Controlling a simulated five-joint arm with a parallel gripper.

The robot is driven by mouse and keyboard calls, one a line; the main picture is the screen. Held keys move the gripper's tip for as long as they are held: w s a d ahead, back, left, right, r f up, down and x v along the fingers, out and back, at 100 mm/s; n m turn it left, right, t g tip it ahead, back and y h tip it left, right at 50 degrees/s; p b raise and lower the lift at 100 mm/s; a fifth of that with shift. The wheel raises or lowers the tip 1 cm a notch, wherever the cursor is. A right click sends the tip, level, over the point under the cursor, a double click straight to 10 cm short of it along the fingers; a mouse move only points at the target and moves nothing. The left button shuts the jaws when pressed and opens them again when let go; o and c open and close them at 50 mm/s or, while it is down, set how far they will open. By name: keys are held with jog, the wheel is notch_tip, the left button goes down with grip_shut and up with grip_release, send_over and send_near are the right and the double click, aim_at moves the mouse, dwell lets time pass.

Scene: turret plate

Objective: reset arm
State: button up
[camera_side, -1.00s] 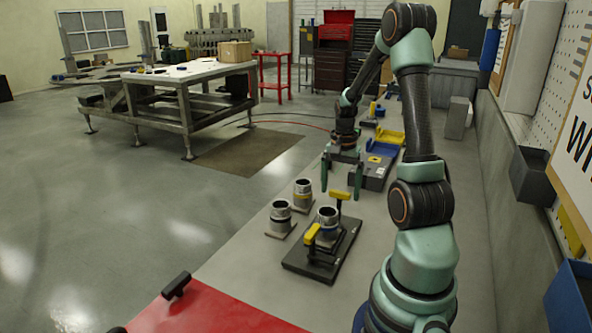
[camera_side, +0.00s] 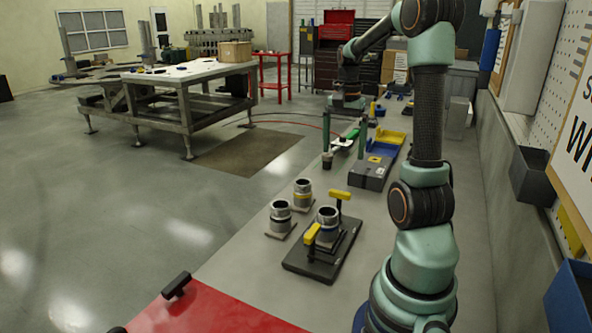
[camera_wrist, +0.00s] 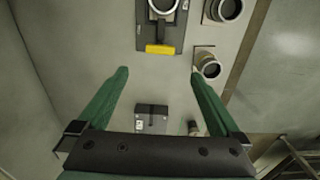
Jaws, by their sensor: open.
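My gripper (camera_side: 344,154) is open and empty, raised above the bench with its two green fingers pointing down. It also shows in the wrist view (camera_wrist: 160,74), with clear space between the fingers. The dark fixture plate (camera_side: 296,264) lies on the bench nearer the side camera, with a metal ring (camera_side: 327,222) standing on it. It carries two yellow-handled clamps; one yellow handle (camera_wrist: 160,49) shows in the wrist view. Two more metal rings (camera_side: 280,211) (camera_side: 303,187) stand on small square plates left of the fixture.
A grey box (camera_side: 368,174) with a yellow label sits on the bench beyond the fixture, with blue (camera_side: 383,150) and yellow (camera_side: 391,136) trays behind it. A small dark cylinder (camera_side: 327,161) shows below the left finger. A red mat (camera_side: 215,312) lies at the near end.

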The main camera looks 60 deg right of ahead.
jog(key=w+a+r+n+t, duration=0.1)
jog(key=w+a+n+t, duration=0.1)
jog(key=a+n, duration=0.7)
jog(key=w+a+r+n+t, duration=0.2)
jog(key=a+n, duration=0.7)
jog(key=a, duration=1.2)
jog(key=shift+w+t, duration=0.7)
jog(key=shift+t, duration=0.1)
jog(key=shift+r, duration=0.1)
